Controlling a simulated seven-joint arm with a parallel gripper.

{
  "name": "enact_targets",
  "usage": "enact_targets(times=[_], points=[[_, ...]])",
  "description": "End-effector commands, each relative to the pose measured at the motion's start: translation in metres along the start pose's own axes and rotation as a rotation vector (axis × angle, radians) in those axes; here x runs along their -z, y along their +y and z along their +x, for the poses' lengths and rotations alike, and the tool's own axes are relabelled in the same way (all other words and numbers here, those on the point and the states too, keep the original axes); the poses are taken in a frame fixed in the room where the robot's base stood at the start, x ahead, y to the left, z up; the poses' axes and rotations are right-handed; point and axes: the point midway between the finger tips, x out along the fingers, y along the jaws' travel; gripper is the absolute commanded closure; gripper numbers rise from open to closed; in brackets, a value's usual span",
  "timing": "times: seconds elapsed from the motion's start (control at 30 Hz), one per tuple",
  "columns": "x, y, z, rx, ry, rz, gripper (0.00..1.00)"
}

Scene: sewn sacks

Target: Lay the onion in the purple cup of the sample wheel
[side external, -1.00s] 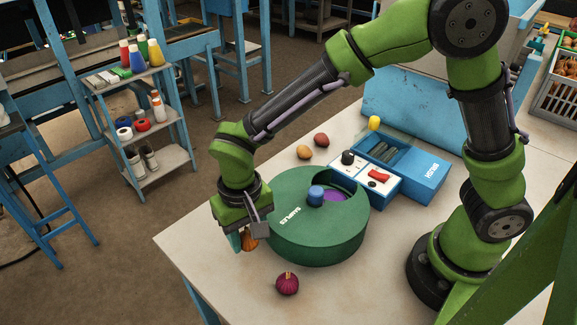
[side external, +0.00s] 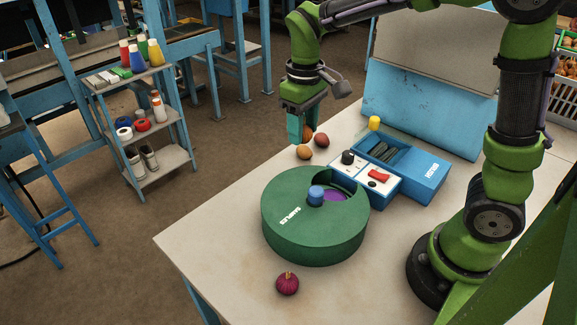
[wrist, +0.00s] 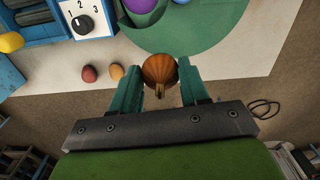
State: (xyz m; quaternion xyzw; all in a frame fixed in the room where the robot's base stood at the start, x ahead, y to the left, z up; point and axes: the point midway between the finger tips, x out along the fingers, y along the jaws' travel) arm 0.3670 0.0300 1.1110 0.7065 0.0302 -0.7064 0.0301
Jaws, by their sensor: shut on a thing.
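My gripper (side external: 301,128) is raised above the far left edge of the table and is shut on the brown onion (wrist: 159,71). In the side view the onion (side external: 308,132) shows only partly, behind the teal fingers. The green round sample wheel (side external: 290,235) stands on the table, nearer the camera than my gripper. A purple cup (side external: 335,195) shows through the opening in its lid, beside a blue knob (side external: 315,193). The purple cup also shows at the top of the wrist view (wrist: 140,5). The onion is apart from the wheel.
A red onion (side external: 287,284) lies in front of the wheel. Two small potato-like things, one tan (side external: 304,152) and one reddish (side external: 321,140), lie below my gripper. A blue brush box (side external: 425,180) with a control panel (side external: 365,174) stands right of the wheel.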

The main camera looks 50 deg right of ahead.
Motion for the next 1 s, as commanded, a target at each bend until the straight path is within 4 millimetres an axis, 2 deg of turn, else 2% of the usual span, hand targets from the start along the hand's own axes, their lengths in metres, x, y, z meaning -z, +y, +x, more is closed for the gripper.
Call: enact_targets(times=[0.03,0.13,0.27,0.37,0.5,0.6,0.7,0.8,1.0], points=[[0.000,0.013,-0.004,0.000,0.002,0.036,0.84],[-0.001,0.025,-0.007,0.001,0.000,0.071,0.84],[-0.001,0.013,-0.004,0.001,-0.002,0.037,0.84],[0.000,-0.021,0.006,0.000,-0.004,-0.048,0.84],[-0.004,-0.088,0.029,-0.001,-0.005,-0.111,0.84],[-0.013,-0.136,0.046,-0.001,-0.005,-0.089,0.84],[-0.024,-0.175,0.061,-0.002,-0.004,-0.027,0.84],[-0.030,-0.197,0.070,-0.002,-0.003,0.057,0.84],[-0.027,-0.208,0.075,0.000,0.001,0.237,0.84]])
